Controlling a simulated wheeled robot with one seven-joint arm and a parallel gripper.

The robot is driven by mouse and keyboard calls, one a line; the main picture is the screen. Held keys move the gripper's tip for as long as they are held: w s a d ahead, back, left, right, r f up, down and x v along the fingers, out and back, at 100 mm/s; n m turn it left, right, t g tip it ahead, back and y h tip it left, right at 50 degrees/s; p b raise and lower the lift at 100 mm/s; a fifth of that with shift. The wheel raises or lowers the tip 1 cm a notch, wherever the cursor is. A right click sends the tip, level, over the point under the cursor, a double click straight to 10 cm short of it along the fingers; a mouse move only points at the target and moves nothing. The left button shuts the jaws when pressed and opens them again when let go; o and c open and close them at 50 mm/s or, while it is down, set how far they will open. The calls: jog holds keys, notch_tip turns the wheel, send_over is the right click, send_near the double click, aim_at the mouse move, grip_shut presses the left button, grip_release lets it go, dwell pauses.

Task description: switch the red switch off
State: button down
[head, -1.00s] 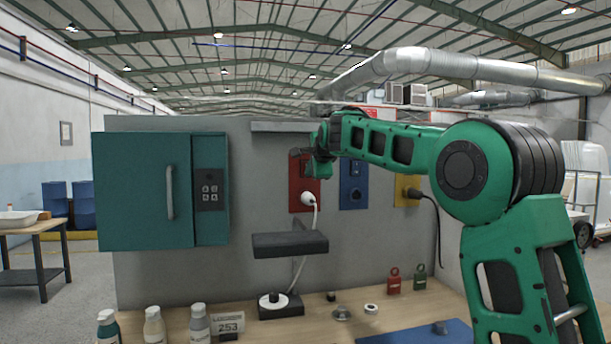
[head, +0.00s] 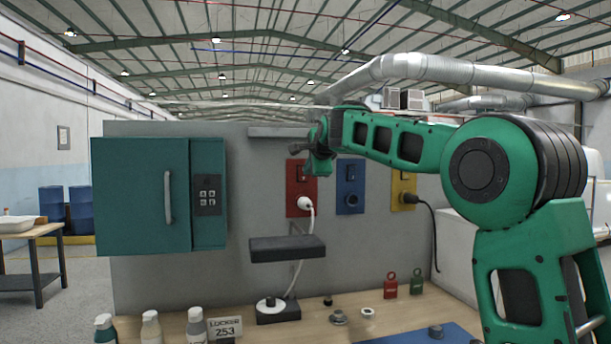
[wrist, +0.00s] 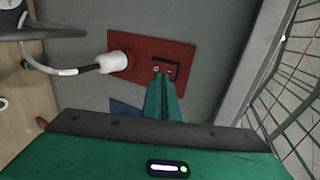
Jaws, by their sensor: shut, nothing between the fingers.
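The red switch panel (head: 298,197) is on the grey wall board, with a white plug (head: 305,203) in its lower part and a cable hanging from it.
A blue panel (head: 350,190) and a yellow panel (head: 403,190) sit to the right. A teal locker (head: 140,195) is on the left. A dark shelf (head: 287,249) juts out below the red panel. Bottles and padlocks stand on the bench.

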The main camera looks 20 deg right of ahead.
jog(key=v, duration=1)
jog(key=shift+r, duration=0.2)
jog(key=shift+d, duration=0.15)
